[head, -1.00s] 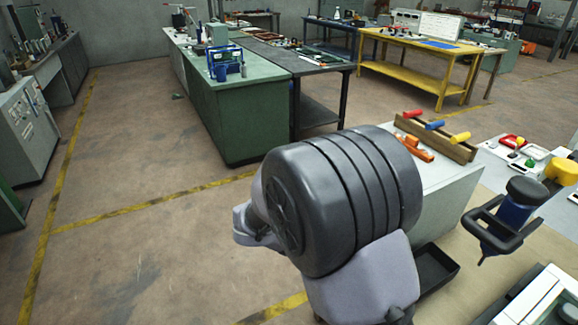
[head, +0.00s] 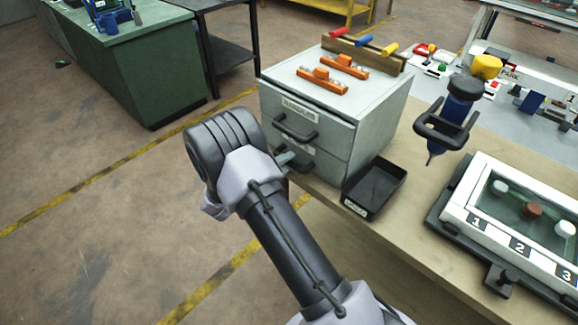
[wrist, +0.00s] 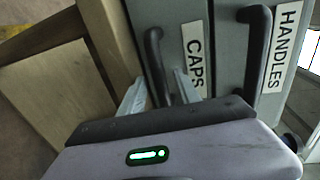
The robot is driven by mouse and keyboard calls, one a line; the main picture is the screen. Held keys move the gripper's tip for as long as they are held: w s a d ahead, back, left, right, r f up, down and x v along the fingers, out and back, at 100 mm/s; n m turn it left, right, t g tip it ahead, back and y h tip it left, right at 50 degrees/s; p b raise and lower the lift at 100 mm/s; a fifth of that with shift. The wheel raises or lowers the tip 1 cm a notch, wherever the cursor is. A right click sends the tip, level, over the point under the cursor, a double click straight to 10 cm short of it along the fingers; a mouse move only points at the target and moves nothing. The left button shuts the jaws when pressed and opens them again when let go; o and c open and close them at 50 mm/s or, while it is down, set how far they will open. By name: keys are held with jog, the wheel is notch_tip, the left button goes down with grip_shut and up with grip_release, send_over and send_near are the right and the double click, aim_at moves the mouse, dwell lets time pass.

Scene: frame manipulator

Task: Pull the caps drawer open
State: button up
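The grey drawer cabinet (head: 375,112) stands on the bench. The caps drawer (head: 328,168) is its lower drawer, and its front looks flush with the one above. In the wrist view the CAPS label (wrist: 194,57) sits beside the drawer's black caps handle (wrist: 154,55). My gripper (wrist: 160,90) is open, with one fingertip on each side of that handle; I cannot tell whether they touch it. In the head view my gripper (head: 287,160) is at the lower drawer front, and my arm partly hides the handle.
The HANDLES drawer above has its own black handle (head: 296,131), close to my gripper. A black tray (head: 374,190) stands right of the cabinet on the wooden bench top (head: 425,225). Orange-handled parts (head: 322,80) lie on the cabinet. Floor left of the bench is free.

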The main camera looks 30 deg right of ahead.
jog(key=shift+x, duration=0.85)
jog(key=shift+r, duration=0.1)
grip_shut()
dwell(0.7)
